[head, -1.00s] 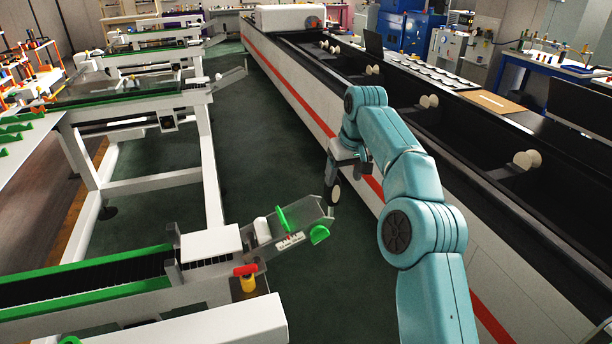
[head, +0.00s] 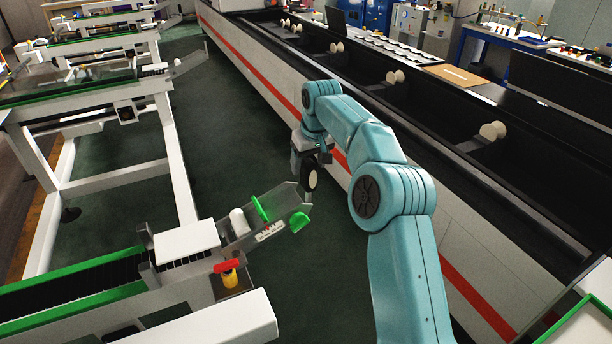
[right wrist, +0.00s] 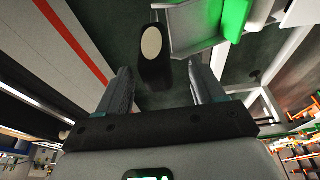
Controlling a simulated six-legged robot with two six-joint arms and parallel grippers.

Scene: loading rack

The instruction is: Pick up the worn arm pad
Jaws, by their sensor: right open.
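A dark block with a cream oval face (head: 311,180), which looks like the worn arm pad, stands upright by the tip of the near conveyor's end plate (head: 268,212). In the right wrist view this pad (right wrist: 152,44) shows between the two finger lines, close to the fingertips. I cannot tell if it touches a finger or what supports it. My right gripper (head: 306,163) is open and just above the pad in the head view; its two fingers (right wrist: 160,72) are apart in the wrist view. My left gripper is not in view.
The long white machine (head: 262,92) with a red stripe runs close on the right, with several cream pads (head: 395,77) on its arms. Green guides (head: 259,208) stand on the end plate. A green-edged tray (head: 585,325) is at lower right. Dark green floor (head: 235,130) lies between.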

